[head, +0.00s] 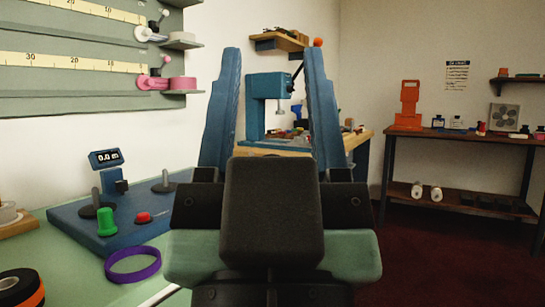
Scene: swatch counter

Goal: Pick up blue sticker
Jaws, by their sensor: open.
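My gripper (273,50) fills the middle of the head view, its two tall blue fingers pointing up in the picture and spread wide apart. Nothing shows held between them; the gap looks through to a distant bench. I cannot pick out a blue sticker in this view. The green counter (75,262) is at the lower left, and my gripper's dark body hides part of it. A blue board (150,228) on the counter carries a small display, a green knob (107,222) and a red button (143,217).
A purple ring (133,265) and black-and-orange rolls (20,288) lie on the counter. Pink and white holders hang on the wall rack (75,95) above. A far workbench holds a blue press (266,98). A dark table (460,136) stands at the right; red floor (440,250) before it is open.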

